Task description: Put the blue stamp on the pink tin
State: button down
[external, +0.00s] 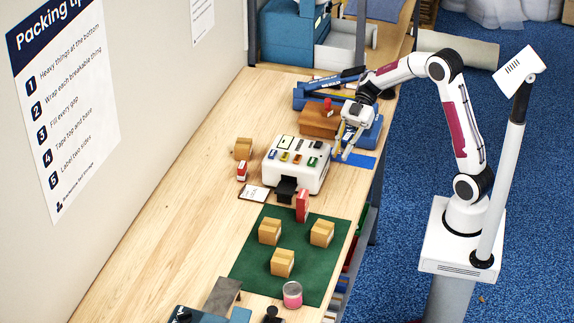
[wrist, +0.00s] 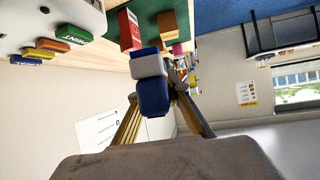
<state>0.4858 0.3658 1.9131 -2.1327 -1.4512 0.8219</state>
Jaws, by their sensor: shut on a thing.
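My gripper (external: 344,152) is above the right edge of the bench, beside the white machine. In the wrist view my gripper (wrist: 156,92) is shut on the blue stamp (wrist: 153,97), which has blue ends and a pale middle band. The stamp cannot be made out clearly in the external view. The pink tin (external: 292,295) is a small round tin with a pale top. It stands at the near edge of the green mat (external: 245,265), well apart from my gripper. I cannot pick it out surely in the wrist view.
The white machine (external: 296,165) with coloured buttons stands left of my gripper. A red box (external: 303,207) stands upright between it and several small cartons (external: 282,262) on the mat. A brown box (external: 318,122) is behind my gripper. A blue pad (external: 362,161) lies at the right edge.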

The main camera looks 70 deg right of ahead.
jog(key=s+a+f+n+g, duration=0.2)
jog(key=a+n+g, duration=0.35)
jog(key=a, duration=2.15)
notch_tip(320, 180, up, 3)
jog(key=m+t, duration=0.4)
send_over(293, 295)
jog(key=a, duration=0.2)
jog(key=shift+w+d+f+g, duration=0.15)
jog(key=shift+w+g, duration=0.1)
jog(key=shift+w, duration=0.2)
jog(key=shift+f, duration=0.1)
notch_tip(293, 295, down, 6)
jog(key=shift+f, duration=0.15)
jog(key=shift+f, duration=1.8)
